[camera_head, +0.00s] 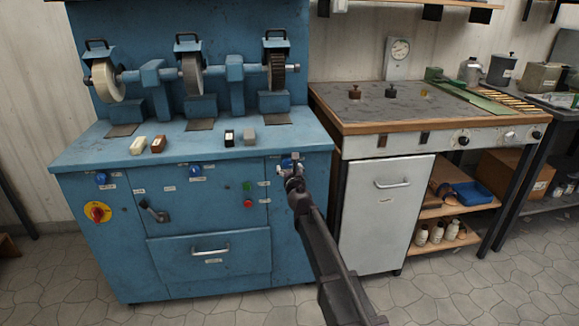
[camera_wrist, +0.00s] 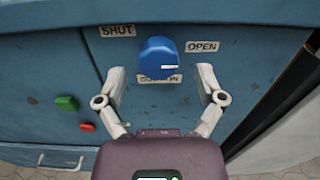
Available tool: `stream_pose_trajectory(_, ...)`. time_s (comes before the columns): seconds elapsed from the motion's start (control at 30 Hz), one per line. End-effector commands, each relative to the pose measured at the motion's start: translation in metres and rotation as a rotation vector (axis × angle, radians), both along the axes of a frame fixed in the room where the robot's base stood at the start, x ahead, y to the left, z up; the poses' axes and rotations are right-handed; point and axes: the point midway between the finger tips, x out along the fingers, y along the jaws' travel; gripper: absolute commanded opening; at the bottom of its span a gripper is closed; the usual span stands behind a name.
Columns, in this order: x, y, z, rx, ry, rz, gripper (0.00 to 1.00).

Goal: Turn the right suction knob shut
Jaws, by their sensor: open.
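The right suction knob (camera_wrist: 157,57) is a round blue knob on the blue machine's front. A SHUT label (camera_wrist: 117,31) is at its upper left and an OPEN label (camera_wrist: 202,47) at its right. Its white mark points right, just below the OPEN label. A partly hidden label is under the knob. My gripper (camera_wrist: 162,76) is open, with one finger on each side of the knob's lower part and gaps between them. In the head view my gripper (camera_head: 293,168) is at the machine's right front, partly covering the knob (camera_head: 285,163).
Green and red buttons (camera_head: 248,193) are left of my gripper. Two more blue knobs, one in the middle (camera_head: 195,170) and one at left (camera_head: 101,179), are on the same front. A drawer handle (camera_head: 211,250) sticks out below. A bench with a white cabinet (camera_head: 385,215) stands to the right.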

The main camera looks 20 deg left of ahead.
Motion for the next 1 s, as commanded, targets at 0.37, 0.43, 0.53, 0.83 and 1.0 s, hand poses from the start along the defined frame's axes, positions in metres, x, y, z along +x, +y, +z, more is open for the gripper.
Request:
stream_pose_trajectory(0.37,-0.053,-0.033,0.0,0.0,0.0,0.0,0.88)
stream_pose_trajectory(0.43,-0.062,-0.038,0.0,0.0,0.0,0.0,0.88)
stream_pose_trajectory(0.53,-0.072,-0.044,0.0,0.0,0.0,0.0,0.88)
stream_pose_trajectory(0.83,-0.085,-0.053,0.0,0.0,0.0,-0.001,0.88)
stream_pose_trajectory(1.0,-0.085,-0.052,0.0,0.0,0.0,-0.001,0.88)
